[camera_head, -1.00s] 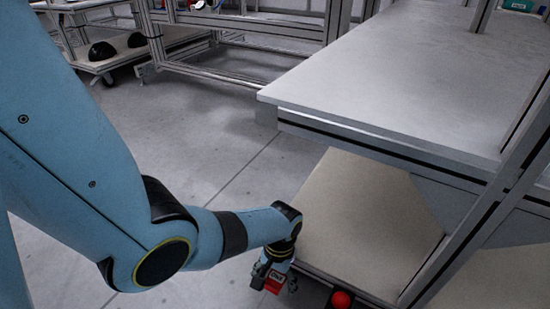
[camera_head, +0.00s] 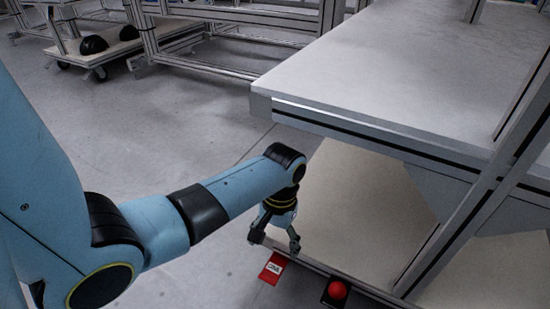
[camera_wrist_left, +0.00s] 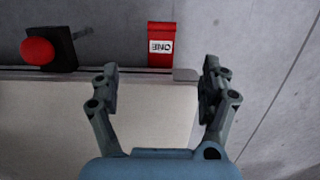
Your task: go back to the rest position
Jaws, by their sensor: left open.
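My left gripper (camera_head: 273,240) is at the end of the blue arm, low beside the front left corner of the bench's lower shelf (camera_head: 345,215). In the left wrist view, my left gripper (camera_wrist_left: 160,92) has its two fingers wide apart with nothing between them. The shelf's edge and the grey floor show behind the fingers. My right gripper is in neither view.
A red tag (camera_head: 272,268) and a red push button (camera_head: 338,290) on a black box sit along the shelf's front edge. The bench top (camera_head: 400,70) is bare. A cart (camera_head: 95,55) with dark helmet shells stands at the back left. Floor at left is open.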

